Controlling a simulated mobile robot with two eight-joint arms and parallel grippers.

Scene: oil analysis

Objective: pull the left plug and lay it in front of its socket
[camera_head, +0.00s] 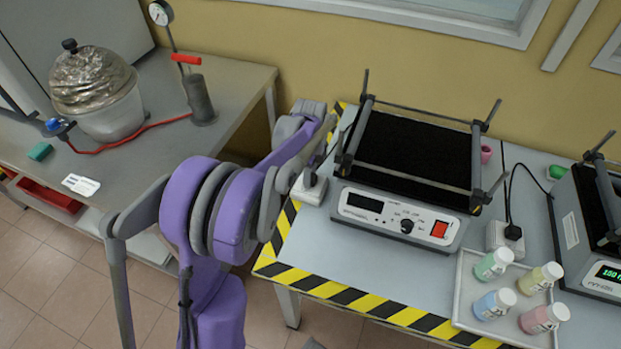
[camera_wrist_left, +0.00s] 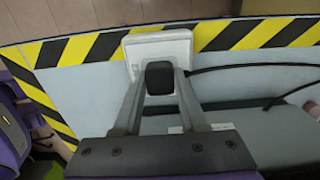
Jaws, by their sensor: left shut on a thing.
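The left socket (camera_head: 310,189) is a white block on the table's left side, beside the shaker with the dark screen. It also shows in the wrist view (camera_wrist_left: 165,44). My left gripper (camera_head: 313,172) is right over it, seen mostly from behind in the head view. In the wrist view my left gripper (camera_wrist_left: 160,80) is shut on the black left plug (camera_wrist_left: 160,77), one finger on each side. The plug is at the socket's face; I cannot tell whether it is still seated. A black cable runs off to the right there. My right gripper is out of view.
The shaker (camera_head: 400,217) stands just right of the socket. A second socket (camera_head: 504,238) with a black plug (camera_head: 513,232) sits farther right, behind a tray (camera_head: 468,292) of several capped bottles. Yellow-black tape (camera_head: 345,297) edges the table; its front left is clear.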

